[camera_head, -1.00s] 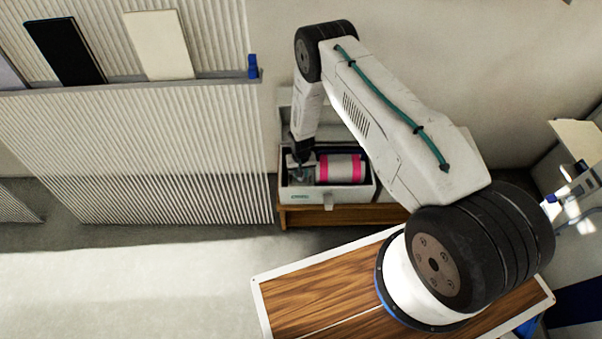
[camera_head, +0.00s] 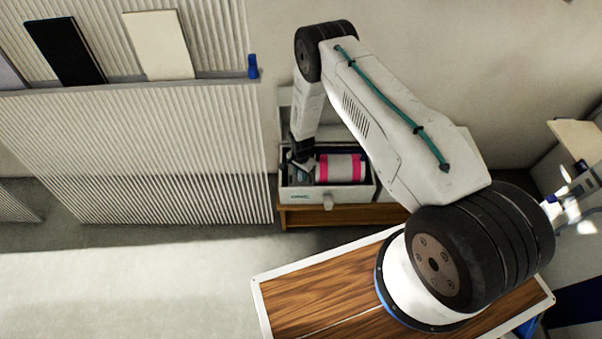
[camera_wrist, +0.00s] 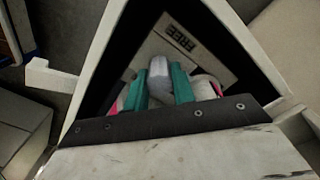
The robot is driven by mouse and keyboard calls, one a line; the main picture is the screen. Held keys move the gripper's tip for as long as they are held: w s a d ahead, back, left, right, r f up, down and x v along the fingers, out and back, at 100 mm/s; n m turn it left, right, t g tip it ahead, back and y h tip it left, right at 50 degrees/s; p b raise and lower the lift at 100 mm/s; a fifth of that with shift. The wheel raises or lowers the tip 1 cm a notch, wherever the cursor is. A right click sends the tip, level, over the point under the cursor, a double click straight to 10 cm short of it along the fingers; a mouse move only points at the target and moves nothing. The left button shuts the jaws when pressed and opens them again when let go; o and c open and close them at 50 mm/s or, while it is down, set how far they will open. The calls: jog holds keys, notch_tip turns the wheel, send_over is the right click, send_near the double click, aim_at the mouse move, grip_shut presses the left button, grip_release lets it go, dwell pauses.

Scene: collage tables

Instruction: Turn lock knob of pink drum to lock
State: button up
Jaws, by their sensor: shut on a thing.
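The pink drum (camera_head: 341,168), white with bright pink bands at both ends, lies in an open white box-shaped housing (camera_head: 345,190). My gripper (camera_head: 299,166) reaches down into the housing at the drum's left end. In the wrist view, the teal fingers of my gripper (camera_wrist: 160,86) are closed on a grey knob (camera_wrist: 159,70) between them. Small pieces of pink (camera_wrist: 113,107) show beside the fingers. Most of the drum is hidden there by my gripper. I cannot read which way the knob points.
The housing stands on a wooden shelf (camera_head: 300,214) against the wall. A corrugated panel (camera_head: 140,150) is to the left, with a black board (camera_head: 66,52) and a cream board (camera_head: 158,45) above it. A wood-topped surface (camera_head: 320,300) lies in front.

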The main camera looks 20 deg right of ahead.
jog(key=shift+m, duration=0.6)
jog(key=o, duration=1)
jog(key=shift+r, duration=0.1)
notch_tip(320, 180, up, 8)
jog(key=shift+f, duration=0.2)
